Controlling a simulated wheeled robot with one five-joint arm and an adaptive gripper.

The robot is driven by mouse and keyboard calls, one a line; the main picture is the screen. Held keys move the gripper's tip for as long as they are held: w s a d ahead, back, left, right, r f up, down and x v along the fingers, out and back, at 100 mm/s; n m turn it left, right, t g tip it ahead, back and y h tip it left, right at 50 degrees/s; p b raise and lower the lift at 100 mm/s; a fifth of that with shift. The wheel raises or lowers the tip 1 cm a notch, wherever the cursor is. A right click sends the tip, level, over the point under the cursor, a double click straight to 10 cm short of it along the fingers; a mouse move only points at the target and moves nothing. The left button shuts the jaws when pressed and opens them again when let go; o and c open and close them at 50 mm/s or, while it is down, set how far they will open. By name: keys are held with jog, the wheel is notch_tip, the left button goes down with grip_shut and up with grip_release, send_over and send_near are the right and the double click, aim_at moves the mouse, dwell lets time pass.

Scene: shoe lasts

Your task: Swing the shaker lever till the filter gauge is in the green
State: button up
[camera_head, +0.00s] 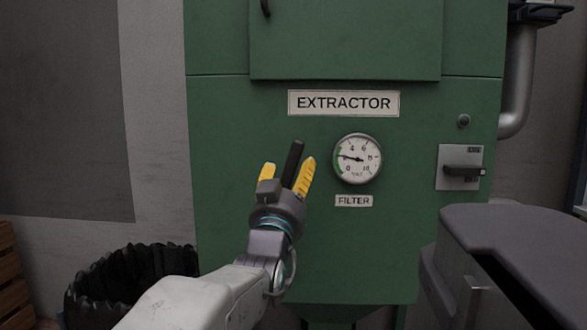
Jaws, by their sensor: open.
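The shaker lever (292,163) shows as a black bar, tilted slightly right at its top, with its lower end hidden by my gripper. My gripper (287,178) has yellow fingertips that stand apart, one on each side of the lever. I cannot tell whether either finger touches it. The filter gauge (357,158) is a round white dial to the right of the gripper. A green band runs along the dial's left edge. The needle points left and slightly up, at or near the upper part of the green; the exact reading is too small to tell.
The green extractor cabinet (230,130) fills the middle. A switch plate (460,167) with a dark handle is at its right. A grey machine (515,235) stands at the lower right. A black bag-lined bin (125,270) is at the lower left, near wooden slats (10,280).

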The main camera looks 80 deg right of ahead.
aim_at(293, 169)
jog(key=shift+x, duration=2.05)
jog(key=shift+c, duration=0.2)
jog(key=c, duration=1.2)
grip_shut()
